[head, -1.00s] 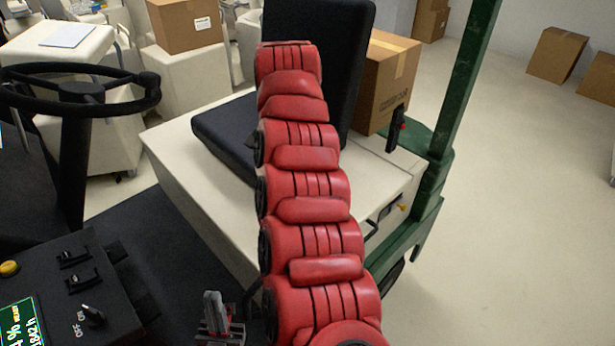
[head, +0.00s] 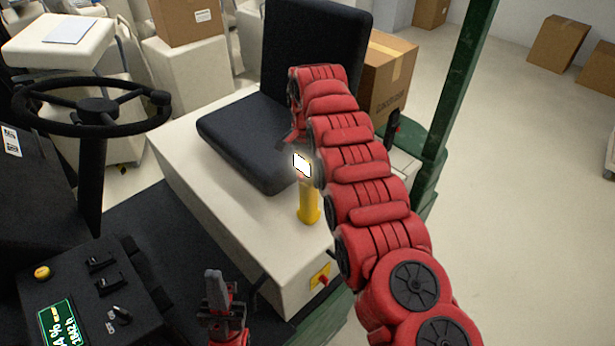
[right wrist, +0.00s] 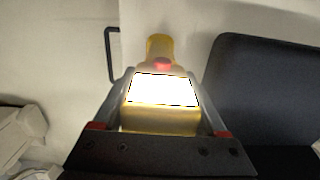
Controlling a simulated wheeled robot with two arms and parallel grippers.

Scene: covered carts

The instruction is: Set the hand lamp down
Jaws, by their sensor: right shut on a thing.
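The yellow hand lamp (head: 309,206) shows in the head view, roughly upright, its white panel lit. It appears over the cream cart cover (head: 215,160), in front of the black seat; I cannot tell whether its lower end touches the cover. In the right wrist view the lamp (right wrist: 160,118) lies between the fingers of my right gripper (right wrist: 162,100), with its red button and lit panel facing the camera. My right gripper is shut on it; in the head view my red arm mostly hides that gripper. My left gripper (head: 213,288) is low in the head view, apart from the lamp; its opening is unclear.
The black seat (head: 315,45) stands just behind the lamp. A steering wheel (head: 95,105) and a control box (head: 95,290) are at left. A cardboard box (head: 388,75) and a green post (head: 460,90) are behind my right arm. Bare cover lies left of the lamp.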

